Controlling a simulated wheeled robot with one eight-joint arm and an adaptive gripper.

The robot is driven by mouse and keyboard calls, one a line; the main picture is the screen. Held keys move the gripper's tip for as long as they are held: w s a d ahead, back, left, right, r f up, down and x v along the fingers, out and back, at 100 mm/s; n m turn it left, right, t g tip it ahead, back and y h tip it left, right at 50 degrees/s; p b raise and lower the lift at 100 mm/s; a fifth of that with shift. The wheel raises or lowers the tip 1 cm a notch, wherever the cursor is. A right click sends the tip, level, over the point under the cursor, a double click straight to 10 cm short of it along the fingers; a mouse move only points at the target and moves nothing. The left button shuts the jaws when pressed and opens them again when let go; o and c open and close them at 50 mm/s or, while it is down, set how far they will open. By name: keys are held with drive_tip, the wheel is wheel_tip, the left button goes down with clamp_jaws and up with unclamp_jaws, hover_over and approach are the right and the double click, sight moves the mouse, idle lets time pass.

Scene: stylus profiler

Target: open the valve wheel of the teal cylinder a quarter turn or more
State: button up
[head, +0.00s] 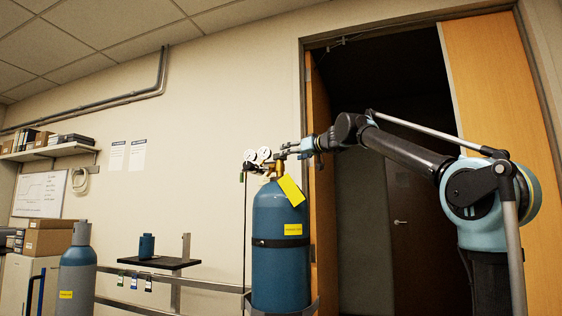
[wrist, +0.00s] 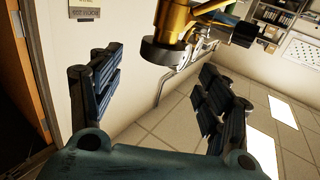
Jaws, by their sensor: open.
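The teal cylinder (head: 280,228) stands upright right of centre in the head view, with a dark strap around it and a brass valve on top. The valve wheel (wrist: 161,54) is a dark grey disc on the brass valve body (wrist: 175,18) in the wrist view. My gripper (head: 291,149) is at valve height, at the top of the cylinder. In the wrist view my gripper (wrist: 156,72) is open, one finger on each side of the wheel in the picture. Nothing is visibly held. I cannot tell whether the fingers reach around the wheel. The wheel is hard to make out in the head view.
Two round gauges (head: 257,155) and a yellow tag (head: 291,190) hang at the valve. A second, greyish-blue cylinder (head: 77,265) stands at the left. A small black shelf (head: 160,262) with a blue item is on the wall rail. A dark doorway (head: 390,190) opens behind my arm.

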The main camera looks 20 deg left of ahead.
drive_tip(key=x, duration=0.9)
drive_tip(key=c, duration=1.1)
